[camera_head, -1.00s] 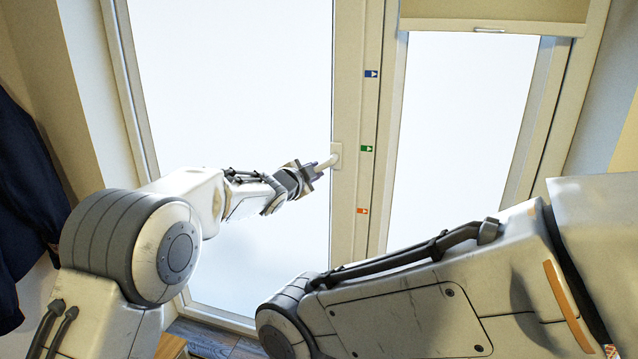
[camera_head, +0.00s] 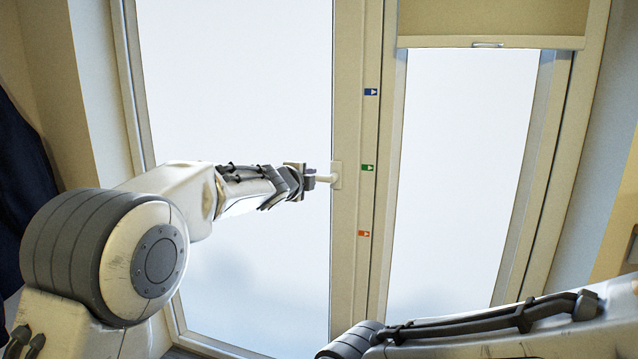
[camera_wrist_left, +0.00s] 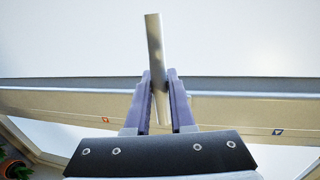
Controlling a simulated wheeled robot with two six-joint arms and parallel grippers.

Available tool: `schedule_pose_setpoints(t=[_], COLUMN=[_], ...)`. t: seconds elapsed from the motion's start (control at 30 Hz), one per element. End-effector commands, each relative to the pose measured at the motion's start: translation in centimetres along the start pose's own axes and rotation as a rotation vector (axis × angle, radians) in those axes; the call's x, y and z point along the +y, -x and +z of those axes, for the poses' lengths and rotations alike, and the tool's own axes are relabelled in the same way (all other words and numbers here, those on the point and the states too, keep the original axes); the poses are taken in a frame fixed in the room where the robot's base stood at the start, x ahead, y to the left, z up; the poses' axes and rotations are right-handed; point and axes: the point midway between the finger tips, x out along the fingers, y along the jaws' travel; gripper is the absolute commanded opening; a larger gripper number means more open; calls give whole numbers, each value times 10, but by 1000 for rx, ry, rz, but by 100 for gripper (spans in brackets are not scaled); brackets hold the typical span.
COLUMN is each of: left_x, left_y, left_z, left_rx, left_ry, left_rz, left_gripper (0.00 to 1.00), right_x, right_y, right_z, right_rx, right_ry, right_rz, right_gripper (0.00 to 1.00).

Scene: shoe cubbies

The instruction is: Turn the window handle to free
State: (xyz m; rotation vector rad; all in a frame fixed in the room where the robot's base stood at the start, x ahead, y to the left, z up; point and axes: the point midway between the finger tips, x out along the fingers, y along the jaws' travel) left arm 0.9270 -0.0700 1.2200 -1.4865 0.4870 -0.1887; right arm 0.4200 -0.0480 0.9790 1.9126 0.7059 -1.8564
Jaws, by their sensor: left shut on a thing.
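The white window handle (camera_head: 326,178) sticks out to the left from its plate on the window's middle post. It lies about level in the head view, near the height of the green marker (camera_head: 367,167). My left gripper (camera_head: 309,178) is shut on the handle's lever. In the left wrist view the lever (camera_wrist_left: 154,45) passes between the two fingers of my left gripper (camera_wrist_left: 159,88) and its end sticks out beyond them. My right gripper is out of view; only part of my right arm shows at the bottom right.
A blue marker (camera_head: 371,92) is above and an orange marker (camera_head: 363,233) below on the post. A blind (camera_head: 492,22) covers the top of the right pane. Dark cloth (camera_head: 22,185) hangs at the left. A plant (camera_wrist_left: 12,162) shows in the wrist view.

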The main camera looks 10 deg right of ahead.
Motion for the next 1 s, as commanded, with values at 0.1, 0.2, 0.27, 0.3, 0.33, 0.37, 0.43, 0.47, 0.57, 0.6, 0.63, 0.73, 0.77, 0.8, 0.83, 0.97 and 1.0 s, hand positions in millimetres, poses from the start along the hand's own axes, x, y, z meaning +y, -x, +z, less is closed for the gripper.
schedule_pose_setpoints(t=[0.1,0.2,0.27,0.3,0.33,0.37,0.43,0.47,0.57,0.6,0.63,0.73,0.77,0.8,0.83,0.97,1.0], left_x=[-3,-3,-3,-3,-3,-3,-3,-3,-3,-2,-2,-2,-2,-1,-1,-1,0], left_y=[1,1,1,1,1,1,1,1,1,1,1,1,1,1,2,11,16], left_z=[3,3,3,3,3,3,3,3,3,3,2,2,2,2,2,2,2], left_rx=[-5,-5,-5,-5,-5,-5,-5,-5,-4,-4,-4,-4,-4,-4,-4,-4,-4], left_ry=[-10,-11,-11,-11,-11,-11,-11,-10,-10,-9,-9,-9,-9,-9,-9,-8,-8], left_rz=[-4,-4,-5,-5,-5,-5,-5,-5,-4,-4,-3,-2,-2,-2,-2,-3,-3], left_gripper=[0,0,0,0,0,0,0,34,52,52,52,52,52,52,52,52,52], right_x=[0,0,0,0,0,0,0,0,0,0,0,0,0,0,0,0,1], right_y=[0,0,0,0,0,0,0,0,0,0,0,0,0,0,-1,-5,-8], right_z=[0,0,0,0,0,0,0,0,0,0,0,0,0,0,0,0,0], right_rx=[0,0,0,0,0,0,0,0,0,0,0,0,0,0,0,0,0], right_ry=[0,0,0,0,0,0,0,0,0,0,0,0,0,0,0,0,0], right_rz=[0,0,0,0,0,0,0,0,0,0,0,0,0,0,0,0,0], right_gripper=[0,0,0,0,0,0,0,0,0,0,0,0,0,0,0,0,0])
